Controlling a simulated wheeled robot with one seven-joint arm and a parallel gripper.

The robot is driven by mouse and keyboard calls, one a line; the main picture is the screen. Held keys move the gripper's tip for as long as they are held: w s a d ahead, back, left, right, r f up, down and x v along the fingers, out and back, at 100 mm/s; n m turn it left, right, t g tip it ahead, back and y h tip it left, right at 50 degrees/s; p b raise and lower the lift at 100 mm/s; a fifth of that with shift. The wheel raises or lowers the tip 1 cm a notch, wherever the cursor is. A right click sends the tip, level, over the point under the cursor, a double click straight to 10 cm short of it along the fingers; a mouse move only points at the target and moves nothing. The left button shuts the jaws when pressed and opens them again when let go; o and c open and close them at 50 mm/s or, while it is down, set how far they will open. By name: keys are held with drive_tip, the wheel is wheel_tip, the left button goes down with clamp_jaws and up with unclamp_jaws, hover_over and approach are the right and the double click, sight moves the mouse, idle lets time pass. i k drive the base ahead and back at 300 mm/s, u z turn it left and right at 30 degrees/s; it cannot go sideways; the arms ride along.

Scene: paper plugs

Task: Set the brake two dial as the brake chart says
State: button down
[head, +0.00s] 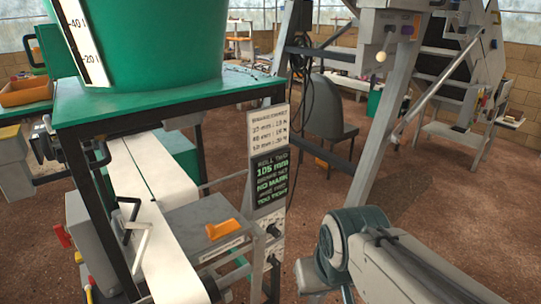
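The brake chart (267,128) is a white card of small printed lines, in mm with values too small to read surely. Below it a black display (271,178) shows green text that seems to read "ROLL TWO", "105 mm" and "NO MARK"; other lines are unclear. Under the display is a light panel with an upper dark dial (273,231) and a lower dark dial (272,259). Their labels and settings are too small to read, so I cannot tell which is brake two. My arm is at the lower right, apart from the dials; my gripper is not visible.
A grey box with an orange lever (223,229) stands left of the dials, beside the white paper web (151,200). A green-topped table (150,97) carries a large green tub (150,40).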

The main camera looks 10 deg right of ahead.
sight(276, 233)
drive_tip(key=u, duration=0.05)
drive_tip(key=k, duration=0.5)
drive_tip(key=z, duration=1.2)
drive_tip(key=i, duration=0.8)
drive_tip(key=u, duration=1.5)
